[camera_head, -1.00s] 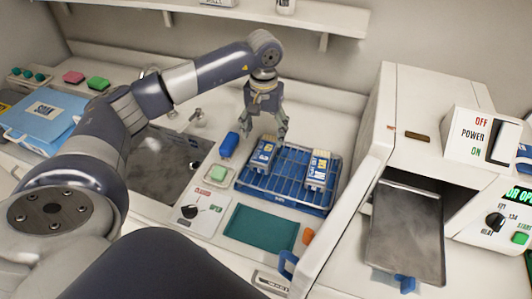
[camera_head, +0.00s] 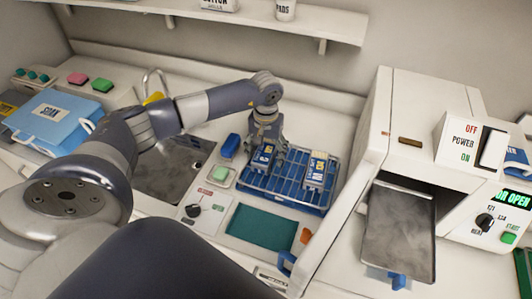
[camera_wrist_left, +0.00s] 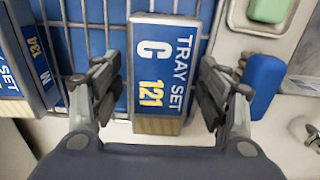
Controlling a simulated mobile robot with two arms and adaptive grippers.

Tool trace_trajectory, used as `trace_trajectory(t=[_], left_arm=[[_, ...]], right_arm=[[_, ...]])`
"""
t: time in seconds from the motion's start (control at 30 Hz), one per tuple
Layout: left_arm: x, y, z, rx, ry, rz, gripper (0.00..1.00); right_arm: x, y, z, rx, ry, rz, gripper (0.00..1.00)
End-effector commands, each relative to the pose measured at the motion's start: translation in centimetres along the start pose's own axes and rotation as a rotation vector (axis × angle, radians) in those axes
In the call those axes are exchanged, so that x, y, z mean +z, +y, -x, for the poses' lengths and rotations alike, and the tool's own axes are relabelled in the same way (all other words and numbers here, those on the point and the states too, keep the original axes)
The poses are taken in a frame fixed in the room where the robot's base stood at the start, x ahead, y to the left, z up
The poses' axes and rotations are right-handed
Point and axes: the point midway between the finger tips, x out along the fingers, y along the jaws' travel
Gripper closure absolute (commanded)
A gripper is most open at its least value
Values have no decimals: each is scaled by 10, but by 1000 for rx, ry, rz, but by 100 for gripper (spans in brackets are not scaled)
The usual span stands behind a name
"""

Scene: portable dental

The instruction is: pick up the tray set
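Two blue-labelled tray sets stand in a blue wire rack (camera_head: 285,204). The left tray set (camera_head: 263,158) reads "TRAY SET C 121" in the left wrist view (camera_wrist_left: 164,65). The right tray set (camera_head: 317,170) stands apart from it; a box marked "M 134" (camera_wrist_left: 25,60) shows at the left of the wrist view. My left gripper (camera_head: 266,148) is over the back end of the left tray set. In the wrist view its fingers (camera_wrist_left: 163,95) are open, one on each side of tray set C, with small gaps visible. My right gripper is not in view.
A sterilizer with a pulled-out metal tray (camera_head: 398,235) stands at the right. A blue block (camera_head: 230,145) and a green block (camera_head: 220,174) lie left of the rack. A teal mat (camera_head: 260,228) is in front, a sink (camera_head: 172,172) further left, a shelf (camera_head: 325,18) above.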

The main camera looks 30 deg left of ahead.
Motion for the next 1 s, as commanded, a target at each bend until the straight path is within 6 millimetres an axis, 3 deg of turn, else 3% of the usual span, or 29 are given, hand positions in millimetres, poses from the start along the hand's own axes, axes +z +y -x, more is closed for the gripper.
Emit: trace_trajectory(t=[0.03,0.2,0.67,0.9,1.0], left_arm=[[0,0,0,0,0,0,47],[0,0,0,0,0,0,85],[-1,0,6,1,2,0,86],[-2,0,35,2,9,-1,86],[20,7,34,0,1,-6,86]], right_arm=[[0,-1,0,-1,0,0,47],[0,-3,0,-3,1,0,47],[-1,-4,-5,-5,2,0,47],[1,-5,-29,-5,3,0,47],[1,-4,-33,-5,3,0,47]])
